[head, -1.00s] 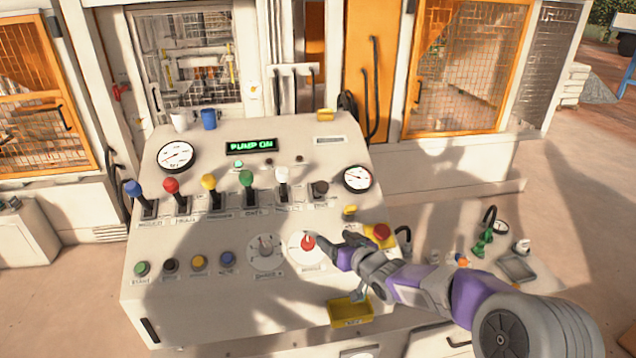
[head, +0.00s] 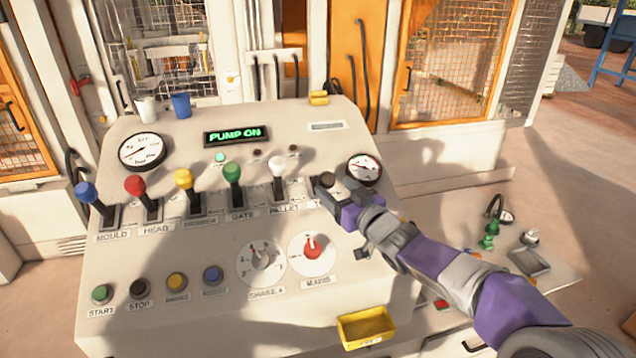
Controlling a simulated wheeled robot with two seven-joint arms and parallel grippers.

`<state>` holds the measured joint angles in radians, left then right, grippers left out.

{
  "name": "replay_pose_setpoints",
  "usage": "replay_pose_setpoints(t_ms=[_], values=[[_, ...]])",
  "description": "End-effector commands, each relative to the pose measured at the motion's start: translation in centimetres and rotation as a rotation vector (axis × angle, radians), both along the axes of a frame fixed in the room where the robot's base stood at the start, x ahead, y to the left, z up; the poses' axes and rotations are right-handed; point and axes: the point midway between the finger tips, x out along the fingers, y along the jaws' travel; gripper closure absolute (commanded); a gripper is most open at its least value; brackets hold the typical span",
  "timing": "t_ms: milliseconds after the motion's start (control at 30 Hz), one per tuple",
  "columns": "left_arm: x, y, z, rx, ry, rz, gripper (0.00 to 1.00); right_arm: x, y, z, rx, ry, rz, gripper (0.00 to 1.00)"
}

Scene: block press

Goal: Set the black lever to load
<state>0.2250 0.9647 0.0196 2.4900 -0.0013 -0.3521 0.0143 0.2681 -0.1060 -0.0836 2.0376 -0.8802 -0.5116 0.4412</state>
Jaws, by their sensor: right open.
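The black lever is the rightmost of the lever row on the sloped control panel (head: 180,245). Its dark knob (head: 327,180) shows at the tip of my right gripper (head: 335,188), lower than the white knob beside it. The gripper is open and at the knob; I cannot tell whether it touches it. The gripper hides most of the lever's slot and its label, so the lever's setting cannot be read. My left gripper is not in view.
The white lever (head: 278,164) labelled PALLET stands close on the left, then the green lever (head: 232,173) labelled GATE. A gauge (head: 364,169) sits just right of the gripper. Below are the red MAINS dial (head: 312,253) and a yellow tray (head: 366,327). The display (head: 236,135) reads PUMP ON.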

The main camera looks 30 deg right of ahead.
Motion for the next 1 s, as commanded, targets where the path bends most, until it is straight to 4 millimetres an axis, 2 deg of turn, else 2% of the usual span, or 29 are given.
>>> replay_pose_setpoints(t_ms=[433,600,833,867,1000], values=[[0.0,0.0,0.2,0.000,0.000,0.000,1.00,6.2,0.3,0.1,0.001,0.001,0.001,0.31],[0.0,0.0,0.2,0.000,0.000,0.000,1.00,7.1,0.3,0.1,0.001,0.000,0.001,0.31],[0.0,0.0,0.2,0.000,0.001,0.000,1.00,7.1,0.3,0.1,0.001,0.000,0.000,0.31],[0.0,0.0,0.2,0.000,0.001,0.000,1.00,7.1,0.3,0.1,0.001,0.000,0.000,0.33],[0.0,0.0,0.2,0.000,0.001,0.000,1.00,7.1,0.3,0.1,0.001,0.000,0.000,0.54]])
